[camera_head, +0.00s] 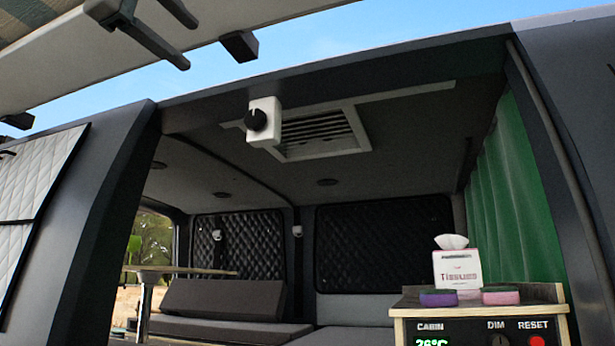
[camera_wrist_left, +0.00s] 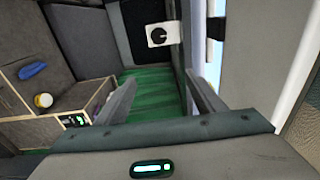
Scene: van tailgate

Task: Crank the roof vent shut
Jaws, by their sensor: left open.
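The roof vent (camera_head: 318,134) is a pale frame with slats in the van's dark ceiling. Dark gaps show between the slats. At its left front corner is a white box with a round black knob (camera_head: 256,120), which I take for the crank. The knob, with a pale mark, also shows in the left wrist view (camera_wrist_left: 158,35). My left gripper (camera_head: 189,45) is open and empty at the upper left, its fingers pointing towards the knob. In the left wrist view the open fingers (camera_wrist_left: 162,92) are apart from the knob. My right gripper is not in view.
The raised tailgate (camera_head: 55,65) hangs overhead, close to my left gripper. The van's roof edge (camera_head: 350,72) crosses above the opening. A cabinet (camera_head: 415,302) with a tissue box (camera_head: 457,270) and sponges stands lower right, beside a green curtain (camera_head: 510,200). The space below the knob looks clear.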

